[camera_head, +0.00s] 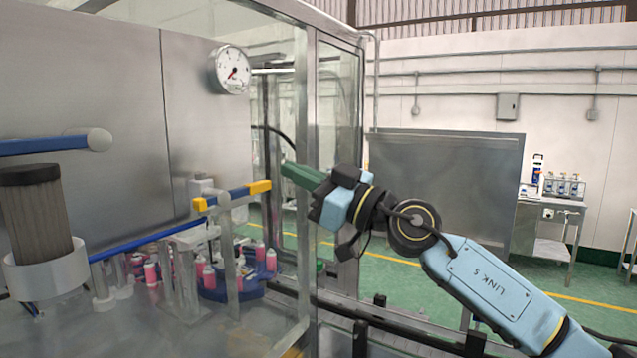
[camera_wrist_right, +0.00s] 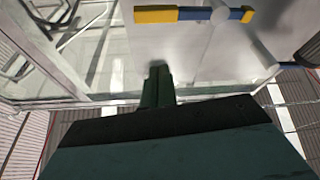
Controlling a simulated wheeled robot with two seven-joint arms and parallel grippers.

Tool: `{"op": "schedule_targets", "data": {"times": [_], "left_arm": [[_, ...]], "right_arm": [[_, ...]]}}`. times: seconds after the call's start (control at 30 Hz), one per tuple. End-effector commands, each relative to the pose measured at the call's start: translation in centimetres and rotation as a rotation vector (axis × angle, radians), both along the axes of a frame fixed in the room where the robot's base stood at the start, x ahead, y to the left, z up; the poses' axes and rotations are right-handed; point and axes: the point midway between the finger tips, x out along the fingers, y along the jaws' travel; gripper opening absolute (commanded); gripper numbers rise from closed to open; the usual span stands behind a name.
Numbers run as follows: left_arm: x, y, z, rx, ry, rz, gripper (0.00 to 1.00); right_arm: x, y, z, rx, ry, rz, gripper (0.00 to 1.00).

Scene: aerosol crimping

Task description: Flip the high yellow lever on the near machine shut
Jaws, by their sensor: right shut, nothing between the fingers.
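The yellow-tipped lever (camera_head: 260,187) is a blue bar with yellow ends on top of a grey post. It lies nearly level, its right end slightly higher in the head view. In the right wrist view its larger yellow end (camera_wrist_right: 157,14) shows at the top edge, beside a grey hub. My right gripper (camera_head: 287,168) is shut and empty, just right of the lever's right yellow end and a little above it in the picture. Its green fingers (camera_wrist_right: 157,82) point toward the machine, apart from the lever in the right wrist view. My left gripper is not in view.
The machine's metal frame post (camera_head: 305,140) and clear panels stand close behind my right gripper. A pressure gauge (camera_head: 233,70) is on the steel wall. Pink cans (camera_head: 270,259) stand below the lever. A side table (camera_head: 550,206) is far right.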

Motion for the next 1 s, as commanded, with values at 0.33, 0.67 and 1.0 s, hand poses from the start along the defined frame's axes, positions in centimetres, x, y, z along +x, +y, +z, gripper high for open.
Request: {"op": "schedule_targets", "data": {"times": [0.33,0.67,1.0], "left_arm": [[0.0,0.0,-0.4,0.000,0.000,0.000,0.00],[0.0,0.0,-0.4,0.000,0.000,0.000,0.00],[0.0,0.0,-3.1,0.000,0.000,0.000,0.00]], "right_arm": [[-1.9,-2.9,-1.2,0.001,0.000,0.001,0.00],[-2.0,-3.0,-1.2,0.001,0.000,0.001,0.00],[3.7,-6.4,-12.7,0.061,0.113,-0.161,0.00]]}}
